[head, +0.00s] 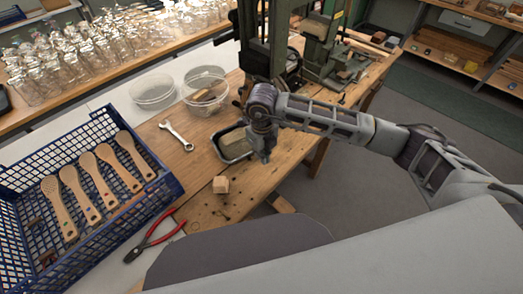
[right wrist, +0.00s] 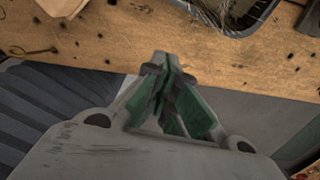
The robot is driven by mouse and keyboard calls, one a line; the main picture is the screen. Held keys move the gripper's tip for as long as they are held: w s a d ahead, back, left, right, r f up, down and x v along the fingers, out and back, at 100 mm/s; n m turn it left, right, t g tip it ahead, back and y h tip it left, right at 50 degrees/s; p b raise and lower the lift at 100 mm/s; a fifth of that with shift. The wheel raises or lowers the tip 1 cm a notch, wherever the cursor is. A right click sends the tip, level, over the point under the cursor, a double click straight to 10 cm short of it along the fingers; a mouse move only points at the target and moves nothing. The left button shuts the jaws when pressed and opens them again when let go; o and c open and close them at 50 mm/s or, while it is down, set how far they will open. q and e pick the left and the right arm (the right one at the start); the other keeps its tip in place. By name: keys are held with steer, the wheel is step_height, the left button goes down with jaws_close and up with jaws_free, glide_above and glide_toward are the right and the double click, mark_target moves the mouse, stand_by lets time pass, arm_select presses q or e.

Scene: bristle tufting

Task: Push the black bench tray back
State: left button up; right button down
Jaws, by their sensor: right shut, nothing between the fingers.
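The black bench tray (head: 238,158) sits on the wooden bench, left of my right gripper in the head view. It holds a pale block-like content; in the right wrist view bristle-like strands show inside the tray (right wrist: 236,31), cut off by the top edge. My right gripper (head: 265,158) points down near the tray's right side, by the bench's front edge. In the right wrist view the fingertips (right wrist: 168,66) are together and empty, with bare wood between them and the tray. I cannot tell the fingers' height. My left gripper is not in view.
A blue crate (head: 150,198) with wooden brushes stands left. A green machine (head: 262,55) stands behind.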

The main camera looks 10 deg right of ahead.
steer(key=f, duration=0.6)
steer(key=shift+w+a+f+p, duration=0.15)
steer(key=shift+w+f+p, duration=0.15)
steer(key=shift+w+p, duration=0.1)
steer(key=shift+w+a, duration=0.35)
steer(key=shift+w, duration=0.3)
steer(key=shift+w+a, duration=0.3)
steer(key=shift+w, duration=0.3)
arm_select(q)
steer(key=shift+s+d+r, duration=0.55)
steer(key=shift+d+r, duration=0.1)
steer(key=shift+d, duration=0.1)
arm_select(e)
steer(key=shift+w, duration=0.15)
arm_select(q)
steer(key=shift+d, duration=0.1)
arm_select(e)
steer(key=shift+a, duration=0.1)
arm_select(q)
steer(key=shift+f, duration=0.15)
arm_select(e)
steer(key=shift+w+f, duration=0.1)
steer(key=shift+w, duration=0.05)
